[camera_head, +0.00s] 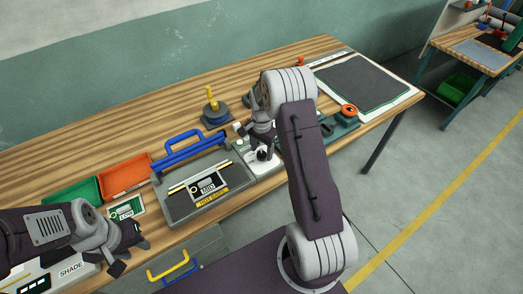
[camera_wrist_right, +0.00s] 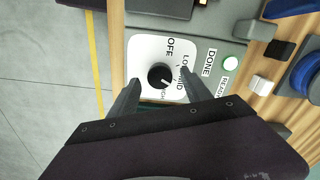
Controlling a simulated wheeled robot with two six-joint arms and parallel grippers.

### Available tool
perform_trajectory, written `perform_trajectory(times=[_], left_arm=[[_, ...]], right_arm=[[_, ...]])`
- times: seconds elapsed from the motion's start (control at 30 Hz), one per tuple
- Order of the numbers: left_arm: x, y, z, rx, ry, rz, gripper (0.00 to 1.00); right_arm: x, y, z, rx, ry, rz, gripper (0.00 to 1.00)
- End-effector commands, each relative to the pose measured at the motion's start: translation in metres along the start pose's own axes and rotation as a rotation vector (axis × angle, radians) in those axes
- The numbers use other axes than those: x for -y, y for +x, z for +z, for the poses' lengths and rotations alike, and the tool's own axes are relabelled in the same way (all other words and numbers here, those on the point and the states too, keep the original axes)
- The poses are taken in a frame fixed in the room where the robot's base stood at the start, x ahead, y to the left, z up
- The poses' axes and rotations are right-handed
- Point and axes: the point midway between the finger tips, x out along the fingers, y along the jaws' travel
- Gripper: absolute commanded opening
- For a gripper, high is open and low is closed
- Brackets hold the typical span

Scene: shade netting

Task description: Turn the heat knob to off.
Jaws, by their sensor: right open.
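The heat knob (camera_wrist_right: 160,76) is a round black knob on a white plate (camera_wrist_right: 150,48) marked OFF, LOW, MID and a partly hidden word ending in GH. Its small white mark points toward that last word, away from OFF. My right gripper (camera_wrist_right: 158,88) is open, with one finger on each side of the knob; I cannot tell whether they touch it. In the head view the dark knob (camera_head: 263,155) shows just below the right gripper (camera_head: 262,138). My left gripper (camera_head: 130,257) is apart from it at the lower left, its fingers spread.
A grey press with a blue handle (camera_head: 190,148) stands left of the knob.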

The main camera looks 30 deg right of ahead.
Motion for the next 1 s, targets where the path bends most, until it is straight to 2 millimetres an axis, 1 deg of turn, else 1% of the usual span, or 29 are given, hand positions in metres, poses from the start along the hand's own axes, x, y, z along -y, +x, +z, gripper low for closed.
perform_trajectory(times=[0.1,0.33,0.37,0.4,0.47,0.5,0.57,0.83,1.0], left_arm=[[0.0000,-0.0018,-0.0002,0.000,0.000,0.000,0.36],[0.0000,-0.0014,-0.0001,0.000,0.000,0.000,0.36],[0.0000,-0.0014,-0.0001,0.000,0.000,0.000,0.36],[0.0000,-0.0014,-0.0001,0.000,0.000,0.000,0.36],[0.0000,-0.0014,-0.0001,0.000,0.000,0.000,0.36],[0.0000,-0.0014,-0.0001,0.000,0.000,0.000,0.36],[0.0000,-0.0014,-0.0001,0.000,0.000,0.000,0.36],[0.0000,-0.0020,-0.0002,0.000,0.000,0.000,0.36],[-0.0001,-0.0033,-0.0003,0.000,0.000,0.000,0.36]], right_arm=[[-0.0002,0.0086,0.0002,0.000,0.000,0.000,0.57],[0.0003,0.0103,-0.0001,-0.001,0.000,-0.001,0.57],[0.0003,0.0103,-0.0001,-0.001,0.000,-0.001,0.54],[0.0002,0.0102,-0.0001,-0.001,0.000,-0.001,0.43],[0.0003,0.0102,-0.0001,-0.001,0.000,-0.001,0.26],[0.0002,0.0101,-0.0001,-0.001,0.000,-0.001,0.15],[0.0002,0.0101,-0.0001,-0.001,0.000,-0.001,0.00],[0.0002,0.0098,-0.0002,-0.001,-0.025,-0.001,0.00],[0.0004,0.0094,-0.0004,-0.001,-0.104,-0.001,0.00]])
